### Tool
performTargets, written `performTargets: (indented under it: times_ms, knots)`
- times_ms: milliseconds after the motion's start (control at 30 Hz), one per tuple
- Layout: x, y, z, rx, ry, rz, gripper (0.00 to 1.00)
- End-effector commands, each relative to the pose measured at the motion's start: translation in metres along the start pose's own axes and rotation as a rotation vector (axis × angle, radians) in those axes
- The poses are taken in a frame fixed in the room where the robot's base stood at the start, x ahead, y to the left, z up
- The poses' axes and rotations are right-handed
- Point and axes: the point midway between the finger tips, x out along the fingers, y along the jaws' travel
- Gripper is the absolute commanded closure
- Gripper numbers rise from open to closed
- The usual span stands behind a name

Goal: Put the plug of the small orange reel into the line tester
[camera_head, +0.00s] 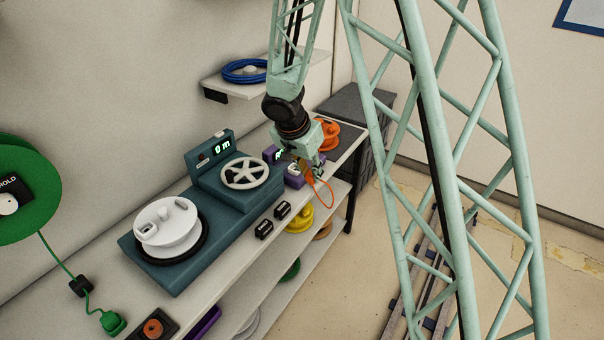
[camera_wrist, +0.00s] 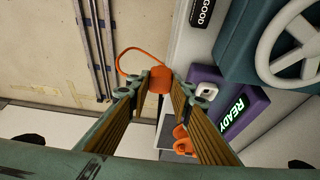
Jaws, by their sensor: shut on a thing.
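My gripper (camera_head: 311,166) is shut on the orange plug, which shows between the fingertips in the wrist view (camera_wrist: 160,79). An orange cord (camera_head: 326,193) loops from the plug and hangs past the bench's front edge. The line tester (camera_wrist: 243,112) is purple with a lit READY display. Its white socket part (camera_wrist: 205,89) is just right of the plug in the wrist view, apart from it. In the head view the tester (camera_head: 294,179) is partly hidden by my gripper. The small orange reel (camera_head: 325,133) stands behind my gripper at the bench's far end.
A teal measuring machine (camera_head: 190,250) with a white spool (camera_head: 167,226) and a handwheel (camera_head: 245,173) fills the bench middle. Black labels (camera_head: 264,229) sit along the front edge. A wall shelf holds a blue coil (camera_head: 244,71). A green reel (camera_head: 22,190) is at left.

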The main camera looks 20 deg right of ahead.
Motion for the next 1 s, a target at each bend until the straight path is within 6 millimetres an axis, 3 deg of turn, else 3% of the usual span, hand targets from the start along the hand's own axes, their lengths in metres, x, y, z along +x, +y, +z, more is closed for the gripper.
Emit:
performTargets:
  times_ms: [633,1000]
  knots:
    - [-0.002,-0.005,0.005,-0.007,0.000,-0.004,0.91]
    - [0.010,-0.036,-0.015,-0.006,0.000,-0.004,0.91]
